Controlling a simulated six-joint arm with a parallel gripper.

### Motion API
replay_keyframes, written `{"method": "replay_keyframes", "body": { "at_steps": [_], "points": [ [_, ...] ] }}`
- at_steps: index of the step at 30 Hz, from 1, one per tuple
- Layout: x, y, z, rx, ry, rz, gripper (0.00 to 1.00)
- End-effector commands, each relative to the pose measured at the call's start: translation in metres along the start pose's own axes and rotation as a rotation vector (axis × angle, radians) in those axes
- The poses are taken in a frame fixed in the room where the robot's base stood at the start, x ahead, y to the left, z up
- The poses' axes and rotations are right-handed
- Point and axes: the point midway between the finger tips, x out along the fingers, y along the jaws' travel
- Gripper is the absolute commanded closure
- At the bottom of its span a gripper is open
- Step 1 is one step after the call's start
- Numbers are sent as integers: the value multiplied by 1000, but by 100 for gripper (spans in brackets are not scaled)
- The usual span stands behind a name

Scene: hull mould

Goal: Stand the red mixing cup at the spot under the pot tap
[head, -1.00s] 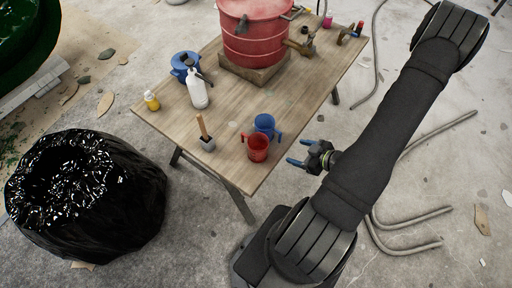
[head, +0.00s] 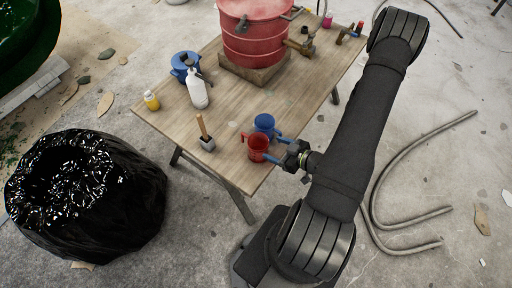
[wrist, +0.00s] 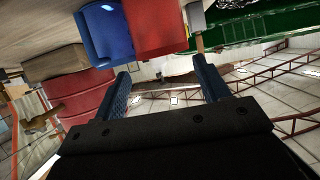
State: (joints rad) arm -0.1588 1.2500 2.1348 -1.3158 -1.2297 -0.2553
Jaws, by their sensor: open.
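The red mixing cup (head: 257,148) stands upright on the wooden table near its front right edge, its handle to the left. A blue cup (head: 265,123) stands close behind it. The red cup (wrist: 153,27) and blue cup (wrist: 106,34) also show in the wrist view. My gripper (head: 273,148) is open at the table edge, its blue fingers pointing at the red cup from the right. I cannot tell whether they touch it. The red pot (head: 256,35) sits on a block at the back, its brass tap (head: 299,46) on the right side. No marked spot is clear beneath the tap.
The table's right strip between the cups and the tap looks clear.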

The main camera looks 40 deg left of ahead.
Motion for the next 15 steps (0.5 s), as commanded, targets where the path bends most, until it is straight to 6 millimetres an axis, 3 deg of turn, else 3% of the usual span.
{"method": "replay_keyframes", "body": {
  "at_steps": [6,15],
  "points": [
    [26,-1,0,-1,-1,-3,32],
    [41,-1,1,0,-1,-2,32]
  ]
}}
